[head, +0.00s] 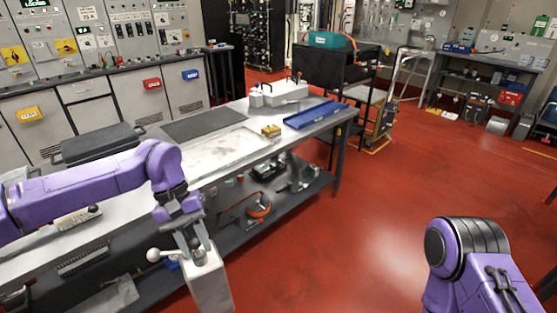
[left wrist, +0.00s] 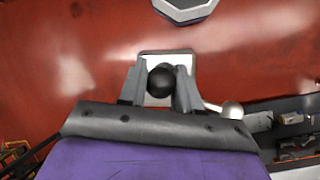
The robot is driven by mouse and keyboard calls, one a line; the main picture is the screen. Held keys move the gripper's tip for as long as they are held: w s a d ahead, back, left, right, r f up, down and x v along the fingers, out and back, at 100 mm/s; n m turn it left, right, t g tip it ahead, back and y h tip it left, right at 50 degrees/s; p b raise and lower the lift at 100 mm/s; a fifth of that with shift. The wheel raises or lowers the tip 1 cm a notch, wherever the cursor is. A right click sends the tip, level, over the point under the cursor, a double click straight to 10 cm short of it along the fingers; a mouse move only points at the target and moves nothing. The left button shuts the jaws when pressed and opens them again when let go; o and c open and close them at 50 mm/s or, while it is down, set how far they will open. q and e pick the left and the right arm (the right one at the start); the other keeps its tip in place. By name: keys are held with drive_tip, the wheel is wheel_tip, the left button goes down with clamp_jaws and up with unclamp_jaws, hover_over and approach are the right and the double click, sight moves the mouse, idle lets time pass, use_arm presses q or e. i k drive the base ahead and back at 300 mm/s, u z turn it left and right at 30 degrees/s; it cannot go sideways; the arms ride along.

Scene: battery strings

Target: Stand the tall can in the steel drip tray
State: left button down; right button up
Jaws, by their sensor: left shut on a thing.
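My left gripper (head: 192,240) is shut on the tall can (head: 208,285), a pale grey, box-like can. It hangs in front of the bench, over the red floor, slightly tilted in the picture. In the left wrist view my left gripper (left wrist: 160,88) has its fingers on both sides of a black knob (left wrist: 161,80) on the can's pale top (left wrist: 165,58). A silver ball (left wrist: 232,110) sticks out beside it. A flat, pale metal rectangle (head: 228,150) on the bench top may be the steel drip tray; I cannot tell for sure. My right gripper is out of view.
The bench (head: 345,116) also carries a dark mat (head: 203,122), a blue tray (head: 315,113), a small yellowish block (head: 271,131) and a white box (head: 285,92). Its lower shelf holds tools and an orange item (head: 258,210). The red floor (head: 340,240) to the right is clear.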

sight(207, 152)
drive_tip(key=z, duration=0.55)
drive_tip(key=k, duration=0.75)
drive_tip(key=z, duration=0.6)
drive_tip(key=i, duration=1.75)
drive_tip(key=u, duration=1.25)
drive_tip(key=i, duration=0.65)
drive_tip(key=u, duration=0.8)
